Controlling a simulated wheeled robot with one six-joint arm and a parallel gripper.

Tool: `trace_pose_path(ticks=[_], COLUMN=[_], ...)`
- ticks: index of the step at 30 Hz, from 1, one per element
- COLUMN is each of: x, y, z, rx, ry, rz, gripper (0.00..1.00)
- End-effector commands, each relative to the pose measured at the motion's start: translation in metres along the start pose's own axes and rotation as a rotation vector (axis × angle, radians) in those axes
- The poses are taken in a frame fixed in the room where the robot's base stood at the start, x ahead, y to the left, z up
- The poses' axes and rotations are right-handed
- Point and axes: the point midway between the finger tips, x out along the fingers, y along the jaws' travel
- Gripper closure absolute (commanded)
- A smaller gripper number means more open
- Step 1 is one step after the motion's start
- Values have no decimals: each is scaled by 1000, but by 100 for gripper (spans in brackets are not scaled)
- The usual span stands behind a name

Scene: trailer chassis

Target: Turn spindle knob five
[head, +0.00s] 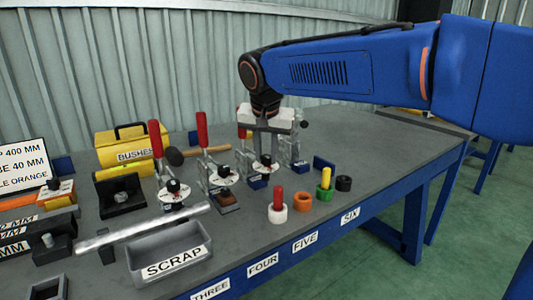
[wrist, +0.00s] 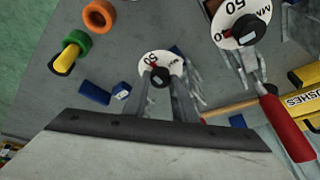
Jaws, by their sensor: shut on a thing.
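My gripper (head: 264,154) points straight down over the rightmost of three visible white dials (head: 257,168), on the row of clamp fixtures behind the labels FIVE (head: 305,242) and SIX (head: 350,215). In the wrist view its two grey fingers (wrist: 162,92) stand on either side of a black spindle knob (wrist: 158,75), closed on it. The white dial (wrist: 147,62) under this knob shows a 60 and a red mark. Part of the dial is hidden by the fingers. A larger dial with its own black knob (wrist: 243,30) stands beside it, apart from the gripper.
Red-handled clamps (head: 203,130) rise close to my gripper's left. In front stand a white ring with red peg (head: 277,213), an orange ring (head: 302,201), a green ring with yellow peg (head: 325,194) and a black ring (head: 343,183). A scrap tray (head: 168,250) and a yellow bushes box (head: 120,146) are further left.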

Motion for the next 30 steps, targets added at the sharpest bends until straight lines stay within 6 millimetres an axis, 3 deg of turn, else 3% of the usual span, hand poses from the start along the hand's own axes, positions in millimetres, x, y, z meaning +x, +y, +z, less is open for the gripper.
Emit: trace_pose_path(ticks=[9,10,12,23,30], x=[0,0,0,-3,-36], y=[-1,-1,0,0,0], z=[0,0,0,0,0], rx=[1,1,1,1,1], ry=[-1,-1,-1,0,2], rz=[-1,-1,-1,-1,-3], gripper=[98,71,57,57,57])
